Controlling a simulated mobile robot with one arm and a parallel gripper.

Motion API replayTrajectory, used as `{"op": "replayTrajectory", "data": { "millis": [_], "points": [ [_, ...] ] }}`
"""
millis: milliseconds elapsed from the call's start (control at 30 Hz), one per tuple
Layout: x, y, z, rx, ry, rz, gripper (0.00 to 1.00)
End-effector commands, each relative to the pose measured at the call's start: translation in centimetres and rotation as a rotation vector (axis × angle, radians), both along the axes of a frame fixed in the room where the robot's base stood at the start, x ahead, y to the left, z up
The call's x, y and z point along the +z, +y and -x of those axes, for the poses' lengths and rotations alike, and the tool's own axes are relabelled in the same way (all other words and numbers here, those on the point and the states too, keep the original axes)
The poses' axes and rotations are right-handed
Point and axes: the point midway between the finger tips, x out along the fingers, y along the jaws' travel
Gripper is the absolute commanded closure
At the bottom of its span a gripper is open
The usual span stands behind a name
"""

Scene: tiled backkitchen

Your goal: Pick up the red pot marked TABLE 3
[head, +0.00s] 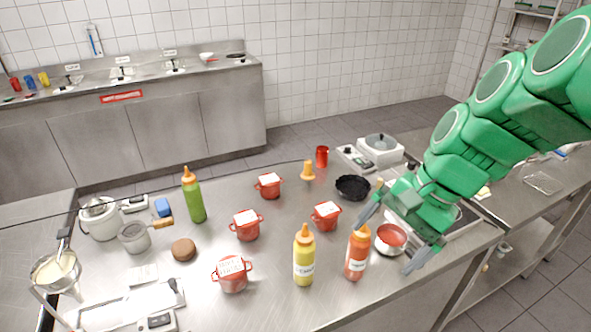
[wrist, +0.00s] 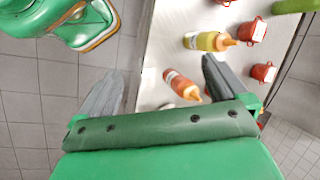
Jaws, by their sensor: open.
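Several red pots with white lids or labels stand on the steel table: a front one (head: 231,277), a middle one (head: 246,229), a back one (head: 268,188) and a right one (head: 326,219). The writing on them is too small to read, so I cannot tell which is TABLE 3. My gripper (head: 383,250) is open and empty, to the right of all the pots, near the orange bottle and a bowl of red sauce. In the wrist view, two red pots (wrist: 252,32) (wrist: 263,73) lie beyond the right finger of my gripper (wrist: 161,70).
An orange bottle (head: 356,256) and a yellow bottle (head: 304,259) stand between my gripper and the front pot. A sauce bowl (head: 390,243), black pan (head: 352,187) and green bottle (head: 194,198) also stand here. The table's front middle has bare steel.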

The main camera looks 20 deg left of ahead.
Motion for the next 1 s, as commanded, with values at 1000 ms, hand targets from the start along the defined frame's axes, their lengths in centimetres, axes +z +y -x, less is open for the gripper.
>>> {"op": "replayTrajectory", "data": {
  "millis": [1000],
  "points": [
    [0.7, 20.6, -21.0, -0.578, 0.414, -0.427, 0.0]
  ]
}}
